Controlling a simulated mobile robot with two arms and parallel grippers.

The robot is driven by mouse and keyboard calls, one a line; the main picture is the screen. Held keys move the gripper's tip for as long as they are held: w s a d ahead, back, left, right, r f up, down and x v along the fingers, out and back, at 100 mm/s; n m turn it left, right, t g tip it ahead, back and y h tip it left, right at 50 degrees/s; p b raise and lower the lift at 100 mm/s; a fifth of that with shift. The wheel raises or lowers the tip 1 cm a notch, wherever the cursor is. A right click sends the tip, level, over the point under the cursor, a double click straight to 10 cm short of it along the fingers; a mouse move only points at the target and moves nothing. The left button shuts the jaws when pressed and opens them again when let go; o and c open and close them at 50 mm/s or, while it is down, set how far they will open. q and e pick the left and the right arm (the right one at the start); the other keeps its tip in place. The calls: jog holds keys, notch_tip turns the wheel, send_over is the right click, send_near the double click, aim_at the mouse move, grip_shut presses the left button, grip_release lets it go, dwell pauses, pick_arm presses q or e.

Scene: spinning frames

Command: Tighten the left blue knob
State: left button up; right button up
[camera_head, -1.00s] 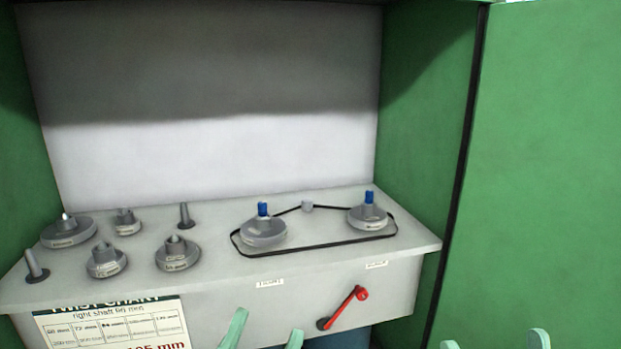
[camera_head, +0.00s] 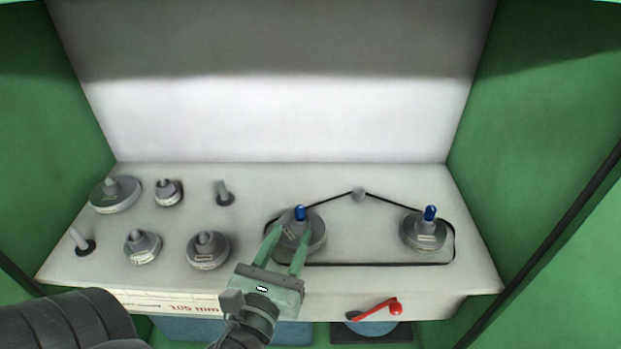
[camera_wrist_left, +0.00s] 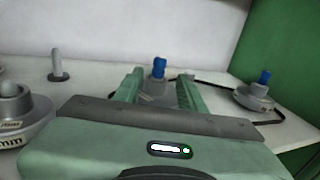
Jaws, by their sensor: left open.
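The left blue knob (camera_head: 300,213) stands upright on top of a grey pulley (camera_head: 316,235) on the light shelf. In the left wrist view the same knob (camera_wrist_left: 159,67) shows just beyond and between the fingertips. My left gripper (camera_head: 290,232) is open, its two green fingers reaching over the near part of the pulley, one on each side below the knob. Whether the fingers touch anything cannot be told. The right blue knob (camera_head: 430,213) stands on a second pulley (camera_head: 424,233); it also shows in the left wrist view (camera_wrist_left: 265,77). My right gripper is not in view.
A black belt (camera_head: 375,264) loops around both pulleys and a small idler (camera_head: 358,194). Several loose grey pulleys and pegs, one a large pulley (camera_head: 208,250), stand on the left of the shelf (camera_head: 180,222). A red-handled lever (camera_head: 396,306) sits below the front edge. Green walls close both sides.

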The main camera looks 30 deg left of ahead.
aim_at(298, 216)
pick_arm(q)
jog(key=shift+w+a+r, duration=0.25)
jog(key=shift+w+r, duration=0.05)
jog(key=shift+w, duration=0.25)
jog(key=shift+p+x, duration=0.45)
jog(key=shift+x, duration=2.5)
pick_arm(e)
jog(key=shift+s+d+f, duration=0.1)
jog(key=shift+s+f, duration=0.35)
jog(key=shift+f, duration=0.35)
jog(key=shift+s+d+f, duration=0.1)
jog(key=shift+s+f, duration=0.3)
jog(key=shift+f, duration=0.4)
pick_arm(q)
jog(key=shift+f, duration=0.2)
grip_shut()
